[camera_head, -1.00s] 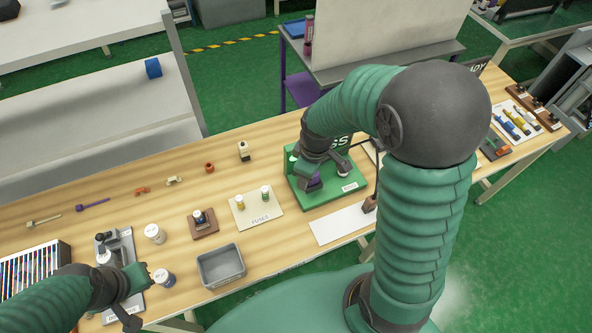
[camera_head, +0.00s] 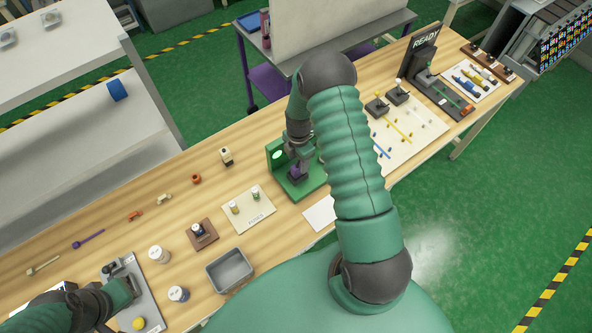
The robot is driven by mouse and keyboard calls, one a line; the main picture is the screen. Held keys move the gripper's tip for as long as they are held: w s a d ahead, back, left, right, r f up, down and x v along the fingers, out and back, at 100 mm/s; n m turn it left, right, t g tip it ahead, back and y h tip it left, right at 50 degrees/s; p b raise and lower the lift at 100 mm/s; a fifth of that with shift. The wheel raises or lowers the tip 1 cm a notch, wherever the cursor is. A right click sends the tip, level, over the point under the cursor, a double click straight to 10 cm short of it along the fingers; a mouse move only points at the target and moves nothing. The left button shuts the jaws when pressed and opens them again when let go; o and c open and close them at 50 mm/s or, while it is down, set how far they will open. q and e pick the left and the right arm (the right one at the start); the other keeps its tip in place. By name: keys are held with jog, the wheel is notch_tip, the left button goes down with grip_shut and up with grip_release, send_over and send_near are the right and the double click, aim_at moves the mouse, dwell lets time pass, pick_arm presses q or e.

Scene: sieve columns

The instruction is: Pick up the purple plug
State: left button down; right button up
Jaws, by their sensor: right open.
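A dark purple block, which looks like the purple plug (camera_head: 297,173), is on the green stand (camera_head: 308,188). My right gripper (camera_head: 298,163) is open and points down just above the purple block, close to it. The fingers and wrist partly hide the block, so I cannot tell whether they touch it. My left gripper (camera_head: 128,288) is at the lower left, over a grey fixture plate (camera_head: 150,308); its fingers are hard to make out.
A cream fuse board (camera_head: 262,218), a grey bin (camera_head: 229,270), a brown block (camera_head: 203,234) and white jars (camera_head: 159,254) stand left of the green stand. My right arm covers the bench right of the stand.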

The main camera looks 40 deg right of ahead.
aim_at(298, 166)
notch_tip(298, 166, down, 5)
jog(key=shift+s+a+r+p, duration=0.1)
jog(key=shift+r+p, duration=0.05)
jog(key=shift+p, duration=0.9)
jog(key=shift+f, duration=0.2)
jog(key=shift+c, duration=0.4)
jog(key=shift+a, duration=0.1)
jog(key=shift+c, duration=1.2)
jog(key=shift+r, duration=0.1)
jog(key=c, duration=0.7)
grip_shut()
